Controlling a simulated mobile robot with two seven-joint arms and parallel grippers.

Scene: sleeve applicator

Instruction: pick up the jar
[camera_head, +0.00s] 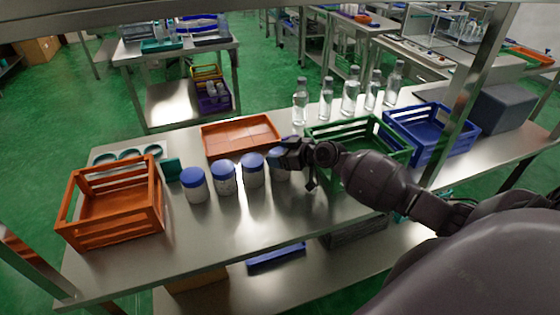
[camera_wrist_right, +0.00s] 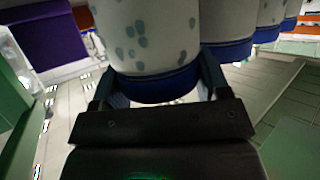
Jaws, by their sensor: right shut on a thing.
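A row of white jars with blue lids stands on the steel table: a left jar (camera_head: 194,186), a speckled second jar (camera_head: 223,178) and a third jar (camera_head: 252,171). My right gripper (camera_head: 284,156) is shut on the rightmost jar (camera_head: 279,168), which it partly hides in the head view. In the right wrist view, the fingers of the gripper (camera_wrist_right: 158,84) sit on both sides of this jar's blue lid (camera_wrist_right: 155,86), below its white body with grey spots. I cannot tell whether the jar touches the table. My left gripper is not in view.
An orange crate (camera_head: 73,214) stands at the left end. An orange tray (camera_head: 241,136) lies behind the jars. A green crate (camera_head: 398,150) and a blue crate (camera_head: 461,145) are to the right, with several clear bottles (camera_head: 351,92) behind. The table's front is clear.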

